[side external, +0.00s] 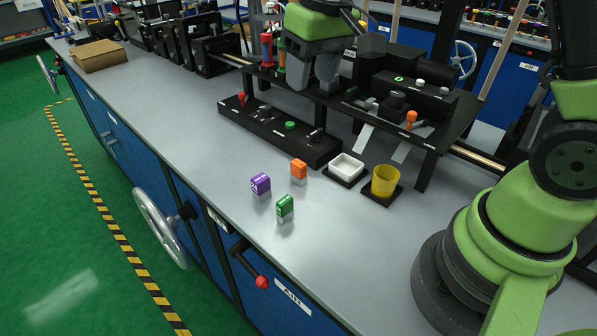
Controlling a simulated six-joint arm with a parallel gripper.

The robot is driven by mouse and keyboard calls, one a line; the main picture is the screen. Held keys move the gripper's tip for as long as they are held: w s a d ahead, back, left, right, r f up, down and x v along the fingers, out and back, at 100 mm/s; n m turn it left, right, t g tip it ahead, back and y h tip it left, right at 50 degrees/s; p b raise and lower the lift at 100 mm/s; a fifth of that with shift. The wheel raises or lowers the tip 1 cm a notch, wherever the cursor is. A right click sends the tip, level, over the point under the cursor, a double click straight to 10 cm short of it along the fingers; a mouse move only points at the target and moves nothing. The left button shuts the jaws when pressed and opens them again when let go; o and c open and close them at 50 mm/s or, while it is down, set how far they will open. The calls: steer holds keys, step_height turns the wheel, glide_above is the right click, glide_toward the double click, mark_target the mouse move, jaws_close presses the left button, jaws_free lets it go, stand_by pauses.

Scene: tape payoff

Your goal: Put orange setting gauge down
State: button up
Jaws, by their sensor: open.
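The orange setting gauge (298,170) is a small block with an orange upper part and a pale lower part. It stands upright on the grey bench top (225,235), in front of the black control panel. My gripper (312,76) is well behind it, over the black raised fixture, with its fingers apart. I see nothing between the fingers, though the view of the tips is small. My gripper hides part of the fixture.
A purple gauge (261,184) and a green gauge (285,206) stand near the orange one. A white tray (346,168) and a yellow cup (385,181) sit to the right. The control panel (275,130) has levers and buttons. The left bench top is mostly clear.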

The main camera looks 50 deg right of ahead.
steer(key=n+g, duration=0.1)
steer(key=g, duration=0.1)
glide_above(298, 163)
step_height(298, 163, down, 9)
steer(key=shift+h, duration=0.3)
steer(key=f, duration=0.5)
steer(key=shift+w+d, duration=0.25)
steer(key=shift+w, duration=0.1)
steer(key=f, duration=0.4)
steer(key=shift+s+a+f, duration=0.2)
steer(key=shift+s+f, duration=0.2)
steer(key=shift+f, duration=0.55)
jaws_close()
